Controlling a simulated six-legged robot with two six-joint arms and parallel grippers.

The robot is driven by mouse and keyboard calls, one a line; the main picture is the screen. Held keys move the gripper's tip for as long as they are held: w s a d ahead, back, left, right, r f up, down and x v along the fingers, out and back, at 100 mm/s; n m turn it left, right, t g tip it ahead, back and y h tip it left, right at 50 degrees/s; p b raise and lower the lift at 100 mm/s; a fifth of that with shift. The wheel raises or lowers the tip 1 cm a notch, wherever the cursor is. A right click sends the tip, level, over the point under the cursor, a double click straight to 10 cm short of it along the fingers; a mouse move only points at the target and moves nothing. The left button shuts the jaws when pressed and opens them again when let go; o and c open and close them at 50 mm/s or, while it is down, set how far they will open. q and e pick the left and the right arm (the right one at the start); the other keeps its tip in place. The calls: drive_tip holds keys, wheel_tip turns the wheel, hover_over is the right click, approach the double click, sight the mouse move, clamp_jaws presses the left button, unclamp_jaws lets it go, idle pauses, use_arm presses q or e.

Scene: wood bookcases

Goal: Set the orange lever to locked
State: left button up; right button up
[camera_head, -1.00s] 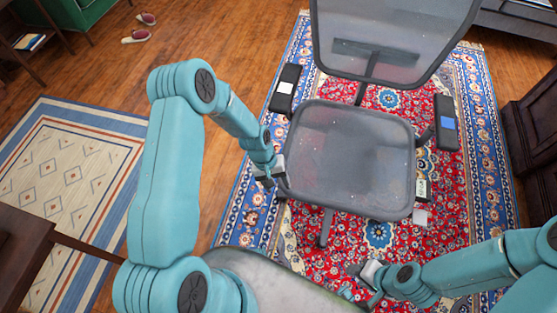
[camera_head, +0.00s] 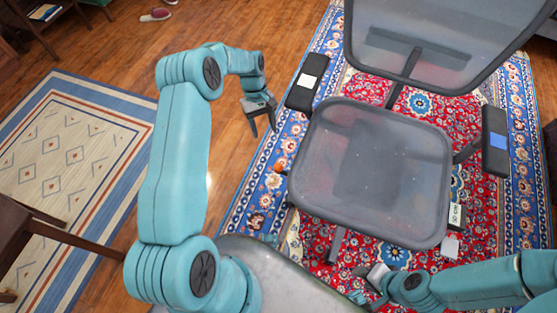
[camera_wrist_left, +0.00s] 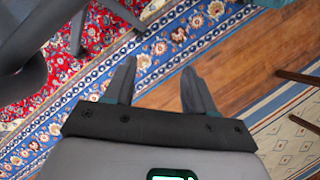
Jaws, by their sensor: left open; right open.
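A grey mesh office chair (camera_head: 372,170) stands on the red rug. A small orange piece (camera_head: 281,166), which looks like the lever, sticks out at the left edge of its seat in the head view. Its setting is too small to read. My left gripper (camera_head: 263,128) is open and empty, above and left of the orange piece and apart from it, near the left armrest (camera_head: 307,84). In the left wrist view its two fingers (camera_wrist_left: 160,92) stand apart over rug and floor; no lever shows there. My right gripper (camera_head: 372,286) is open, low in front of the chair.
A label (camera_head: 456,216) and a white tab (camera_head: 450,246) sit at the seat's right side. The right armrest (camera_head: 495,140) carries a blue patch. A beige rug (camera_head: 75,165) and dark wooden furniture (camera_head: 20,238) are at left. Wooden floor between the rugs is clear.

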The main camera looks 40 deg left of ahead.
use_arm(q)
hover_over(278, 165)
drive_tip(key=w+a, duration=0.1)
drive_tip(key=a, duration=0.1)
drive_tip(key=shift+w, duration=0.1)
drive_tip(key=b+x, duration=0.1)
drive_tip(key=x, duration=0.4)
